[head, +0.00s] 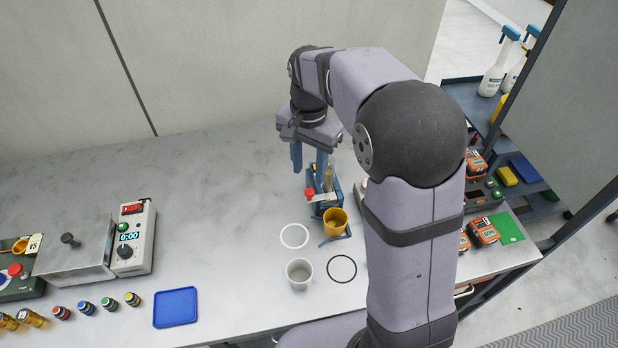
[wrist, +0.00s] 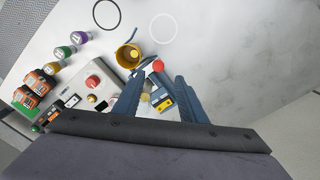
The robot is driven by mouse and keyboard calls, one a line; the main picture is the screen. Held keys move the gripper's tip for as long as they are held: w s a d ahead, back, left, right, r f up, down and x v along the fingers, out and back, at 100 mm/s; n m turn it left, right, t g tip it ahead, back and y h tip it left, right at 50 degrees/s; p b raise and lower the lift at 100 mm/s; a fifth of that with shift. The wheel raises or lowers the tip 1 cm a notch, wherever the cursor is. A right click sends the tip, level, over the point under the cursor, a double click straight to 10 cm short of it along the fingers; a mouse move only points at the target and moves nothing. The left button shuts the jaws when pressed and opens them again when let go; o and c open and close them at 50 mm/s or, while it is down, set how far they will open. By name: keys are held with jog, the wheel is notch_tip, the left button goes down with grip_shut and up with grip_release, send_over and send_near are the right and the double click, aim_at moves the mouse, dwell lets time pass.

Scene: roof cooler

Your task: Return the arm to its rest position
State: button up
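My gripper (head: 309,160) hangs above the back of the table, over a small blue holder (head: 330,203) with a red-topped item in it. Its two blue fingers are apart with nothing seen between them; the fingers also show in the wrist view (wrist: 158,100). My arm reaches in from the front right, bends at the top and points the gripper down. It hides part of the table behind it.
A yellow cup (head: 335,222) stands by the holder. A blue tray (head: 176,307) and a timer box (head: 133,238) are left. The centre-left table is clear.

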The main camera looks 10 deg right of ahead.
aim_at(310, 191)
jog(key=shift+r, duration=0.6)
dwell(0.3)
jog(key=shift+r+p, duration=0.15)
jog(key=shift+p, duration=0.3)
jog(key=p, duration=0.4)
jog(key=shift+s+r, duration=0.1)
jog(key=shift+r, duration=0.1)
jog(key=shift+s+p, duration=0.1)
jog(key=shift+p, duration=0.7)
jog(key=shift+f+p, duration=0.15)
jog(key=shift+p, duration=0.25)
jog(key=shift+s+f+p, duration=0.1)
jog(key=shift+f+p, duration=1.3)
jog(key=shift+f, duration=2.55)
